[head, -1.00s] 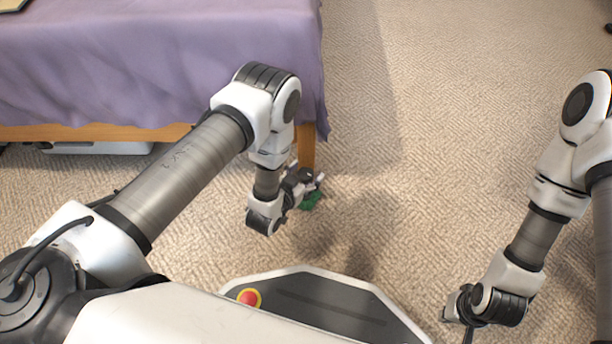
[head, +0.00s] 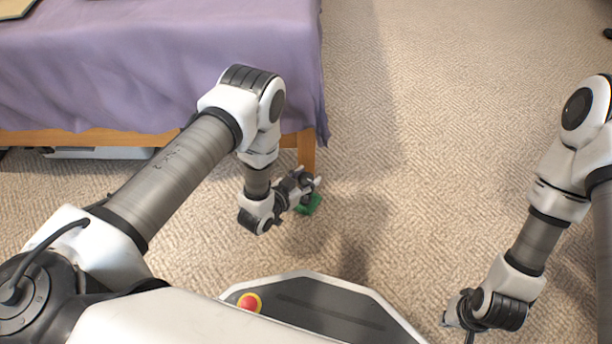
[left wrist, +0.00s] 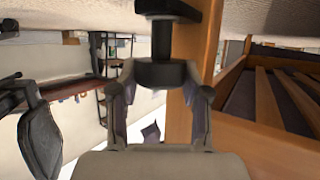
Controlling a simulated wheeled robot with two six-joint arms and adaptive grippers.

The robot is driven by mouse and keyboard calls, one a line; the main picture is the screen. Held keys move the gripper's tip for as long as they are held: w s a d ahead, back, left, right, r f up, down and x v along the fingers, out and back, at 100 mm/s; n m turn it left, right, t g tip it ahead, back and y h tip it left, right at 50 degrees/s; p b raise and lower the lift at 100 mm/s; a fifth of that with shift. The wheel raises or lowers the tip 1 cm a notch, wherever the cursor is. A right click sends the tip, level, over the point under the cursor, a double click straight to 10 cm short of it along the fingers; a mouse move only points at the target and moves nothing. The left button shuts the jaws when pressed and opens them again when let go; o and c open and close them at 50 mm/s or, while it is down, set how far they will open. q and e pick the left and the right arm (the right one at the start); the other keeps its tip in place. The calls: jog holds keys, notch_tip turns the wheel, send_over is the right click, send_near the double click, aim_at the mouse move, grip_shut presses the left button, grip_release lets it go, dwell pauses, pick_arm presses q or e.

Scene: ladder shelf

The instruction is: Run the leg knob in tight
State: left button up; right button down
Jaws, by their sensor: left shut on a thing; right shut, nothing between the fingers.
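The black leg knob (left wrist: 160,73) is in the left wrist view, on a dark stem (left wrist: 162,40) with a wide black foot (left wrist: 168,9). It is beside the wooden leg (left wrist: 194,60), which also shows in the head view (head: 306,150) under the table's corner. My left gripper (head: 313,183) is low by this leg, its two fingers on either side of the knob in the left wrist view (left wrist: 160,85), shut on it. In the head view the gripper hides the knob. My right gripper (head: 452,316) is at the lower right, shut and empty, its fingertips hard to see.
A table or bed with a purple cloth (head: 170,65) fills the upper left. A small green thing (head: 308,205) is on the carpet just below my left gripper. A white case (head: 100,153) lies under the frame. The carpet (head: 450,130) to the right is clear.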

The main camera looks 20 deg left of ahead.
pick_arm(q)
jog(key=m+g+h, duration=0.1)
jog(key=m+h, duration=0.1)
jog(key=shift+a+r+h+p, duration=0.1)
jog(key=shift+h+p, duration=0.2)
jog(key=shift+p, duration=0.1)
jog(key=shift+m+g+h, duration=0.7)
jog(key=shift+m+h, duration=0.1)
jog(key=shift+m, duration=0.3)
jog(key=shift+w+m+g+h, duration=0.1)
jog(key=shift+m+g+h, duration=0.9)
jog(key=shift+m+g, duration=0.2)
jog(key=shift+m+g+h+b, duration=0.45)
jog(key=shift+m+g+h, duration=0.25)
jog(key=shift+m+g, duration=0.6)
jog(key=o, duration=1.1)
jog(key=shift+o, duration=0.2)
